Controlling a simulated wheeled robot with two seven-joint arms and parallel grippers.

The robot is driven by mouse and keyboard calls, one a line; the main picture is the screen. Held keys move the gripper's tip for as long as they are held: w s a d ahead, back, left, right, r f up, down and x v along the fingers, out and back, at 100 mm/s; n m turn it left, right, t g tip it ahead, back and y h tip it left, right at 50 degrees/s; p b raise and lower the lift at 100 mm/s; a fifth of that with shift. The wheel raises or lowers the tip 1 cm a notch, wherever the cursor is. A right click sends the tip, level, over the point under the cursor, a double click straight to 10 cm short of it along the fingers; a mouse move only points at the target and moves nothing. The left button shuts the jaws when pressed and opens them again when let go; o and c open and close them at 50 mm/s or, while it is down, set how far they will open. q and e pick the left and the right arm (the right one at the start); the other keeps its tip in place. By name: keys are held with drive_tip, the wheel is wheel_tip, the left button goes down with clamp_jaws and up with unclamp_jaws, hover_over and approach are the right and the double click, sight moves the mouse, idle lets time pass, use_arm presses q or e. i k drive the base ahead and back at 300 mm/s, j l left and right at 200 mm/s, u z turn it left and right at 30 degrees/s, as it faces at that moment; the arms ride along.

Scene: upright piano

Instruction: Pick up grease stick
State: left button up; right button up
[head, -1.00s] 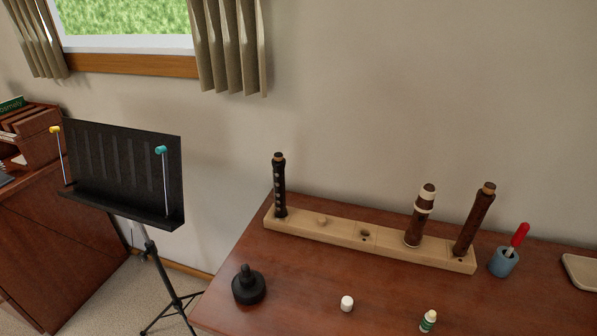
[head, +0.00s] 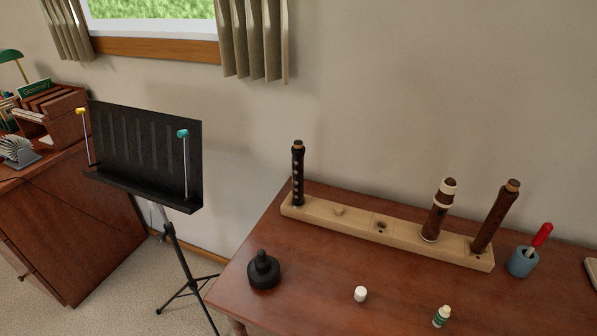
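Neither of my grippers shows in the head view, and nothing touches these items.
A pale wooden rack (head: 350,222) holds dark instrument parts upright. A black bell-shaped piece (head: 263,270) stands at the left and a blue cup (head: 522,261) with a red-handled tool at the right. A black music stand (head: 145,155) stands left of the table.

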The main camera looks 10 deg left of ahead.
sight(443, 315)
drive_tip(key=z, duration=1.05)
drive_tip(key=k, duration=0.05)
